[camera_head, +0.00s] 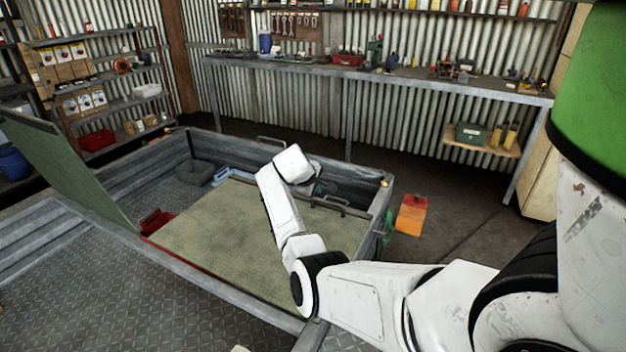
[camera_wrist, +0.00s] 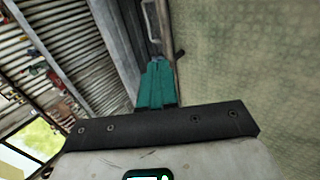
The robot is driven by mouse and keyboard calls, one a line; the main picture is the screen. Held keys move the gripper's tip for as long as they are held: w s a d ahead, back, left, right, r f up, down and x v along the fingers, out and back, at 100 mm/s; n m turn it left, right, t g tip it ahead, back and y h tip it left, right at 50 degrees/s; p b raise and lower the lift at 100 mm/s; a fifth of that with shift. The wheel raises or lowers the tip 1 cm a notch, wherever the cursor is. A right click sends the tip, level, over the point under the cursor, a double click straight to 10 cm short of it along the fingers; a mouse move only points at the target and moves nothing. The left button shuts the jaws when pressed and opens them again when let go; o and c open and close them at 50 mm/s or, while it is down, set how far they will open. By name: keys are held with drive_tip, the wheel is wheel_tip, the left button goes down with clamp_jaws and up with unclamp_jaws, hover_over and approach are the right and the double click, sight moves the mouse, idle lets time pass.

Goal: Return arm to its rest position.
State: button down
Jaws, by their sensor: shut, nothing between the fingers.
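My white arm stretches from the lower right over a large metal box and bends upward at its wrist. My gripper (camera_wrist: 157,84) has teal fingers that are shut with nothing between them. In the head view only a little of it shows behind the wrist, near the box's back right corner. The fingers point toward a metal bar or handle along the edge of a pale green panel (camera_head: 205,235). I cannot tell whether they touch it.
The panel covers much of the metal box (camera_head: 280,152); another green panel (camera_head: 65,165) stands raised at left. A grey bin (camera_head: 195,172) and a red item (camera_head: 155,221) sit inside. An orange object (camera_head: 410,214) is to the right. A workbench (camera_head: 400,80) and shelves (camera_head: 95,85) line the walls.

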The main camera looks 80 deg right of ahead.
drive_tip(key=shift+v, duration=2.05)
drive_tip(key=shift+d+r, duration=0.15)
drive_tip(key=w+a+f+t+y, duration=0.1)
drive_tip(key=w+a+f, duration=0.1)
drive_tip(key=a, duration=0.7)
drive_tip(key=w+a+f+t, duration=0.2)
drive_tip(key=a+f, duration=0.2)
drive_tip(key=a, duration=0.6)
drive_tip(key=w+a+f+t+y, duration=0.1)
drive_tip(key=w+a+f, duration=0.1)
drive_tip(key=a, duration=0.8)
drive_tip(key=shift+w+a+f+n+t+y, duration=0.1)
drive_tip(key=shift+f+n+t+y, duration=0.1)
drive_tip(key=shift+f, duration=0.25)
drive_tip(key=shift+w+a+f+n+t+y, duration=0.1)
drive_tip(key=shift+f+n+t, duration=0.1)
drive_tip(key=shift+f, duration=0.2)
drive_tip(key=s+a+n+t+y, duration=0.1)
drive_tip(key=s+a+y, duration=0.25)
drive_tip(key=a, duration=0.85)
drive_tip(key=s+a+t+y, duration=0.15)
drive_tip(key=s+a, duration=0.35)
drive_tip(key=a, duration=0.7)
drive_tip(key=s+d+f+g, duration=0.2)
drive_tip(key=s+f+g, duration=0.3)
drive_tip(key=s, duration=0.5)
drive_tip(key=shift+s+f, duration=0.25)
drive_tip(key=shift+f, duration=0.15)
